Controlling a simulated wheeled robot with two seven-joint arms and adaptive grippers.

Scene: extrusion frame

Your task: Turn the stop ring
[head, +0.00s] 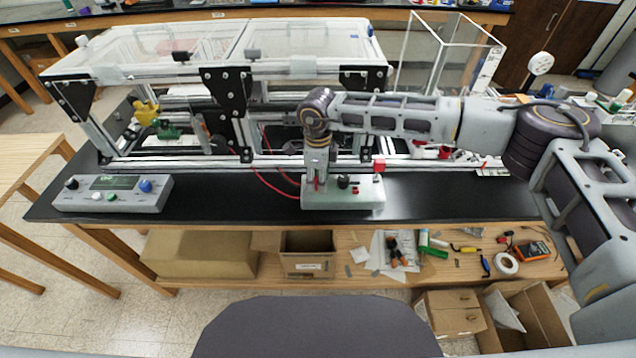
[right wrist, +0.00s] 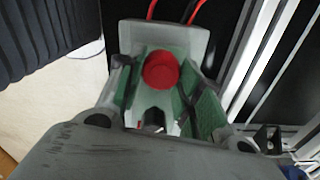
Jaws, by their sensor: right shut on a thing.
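My right gripper (head: 317,181) reaches down from above onto the left end of a small pale control box (head: 342,200) on the black bench. In the right wrist view, the gripper's green-padded fingers (right wrist: 163,90) stand on both sides of a round red part (right wrist: 161,71), which I take for the stop ring, and are shut on it. In the head view the fingers mostly hide this red part. Whether it has turned cannot be told. My left gripper is not in view.
The extrusion frame (head: 215,80) stands behind.

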